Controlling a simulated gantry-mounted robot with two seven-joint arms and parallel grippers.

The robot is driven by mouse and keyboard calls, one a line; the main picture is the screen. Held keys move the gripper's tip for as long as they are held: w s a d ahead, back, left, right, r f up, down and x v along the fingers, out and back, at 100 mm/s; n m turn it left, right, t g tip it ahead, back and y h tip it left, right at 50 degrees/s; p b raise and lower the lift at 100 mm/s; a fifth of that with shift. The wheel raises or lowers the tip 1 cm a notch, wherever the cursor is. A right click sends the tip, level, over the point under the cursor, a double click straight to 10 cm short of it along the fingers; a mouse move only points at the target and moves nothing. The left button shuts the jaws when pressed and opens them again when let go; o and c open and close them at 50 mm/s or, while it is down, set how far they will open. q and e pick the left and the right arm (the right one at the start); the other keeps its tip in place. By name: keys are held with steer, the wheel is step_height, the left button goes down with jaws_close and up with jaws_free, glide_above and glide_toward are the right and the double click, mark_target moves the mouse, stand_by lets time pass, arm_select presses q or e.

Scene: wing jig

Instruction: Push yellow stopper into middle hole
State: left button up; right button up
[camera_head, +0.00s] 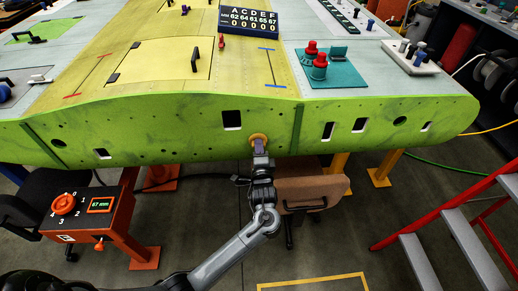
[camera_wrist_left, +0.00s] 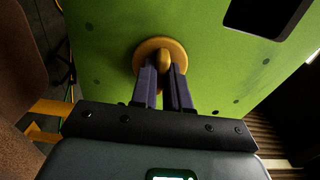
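The yellow stopper (camera_head: 259,138) is at the green front face of the wing (camera_head: 190,137), between round holes to the left (camera_head: 58,143) and right (camera_head: 400,121). It covers whatever hole is behind it. In the left wrist view the stopper (camera_wrist_left: 151,46) shows a round flange against the green face and a raised grip in the middle. My left gripper (camera_head: 259,148) points at the wing. In the wrist view its two dark fingers (camera_wrist_left: 163,72) close around the stopper's grip. I cannot tell how deep the stopper sits. My right gripper is not in view.
A rectangular opening (camera_head: 232,119) is just left of the stopper. A brown chair (camera_head: 310,190) stands below the wing beside my left arm. An orange control stand (camera_head: 88,212) is at left, a red ladder (camera_head: 440,235) at right. Red-topped parts (camera_head: 319,66) stand on the wing.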

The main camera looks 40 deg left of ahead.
arm_select(q)
steer(key=o, duration=0.5)
steer(key=shift+c, duration=0.2)
steer(key=shift+s+d, duration=0.1)
steer(key=p+v, duration=0.2)
steer(key=v, duration=0.8)
steer(key=shift+s+d+p, duration=0.2)
steer(key=shift+p, duration=0.15)
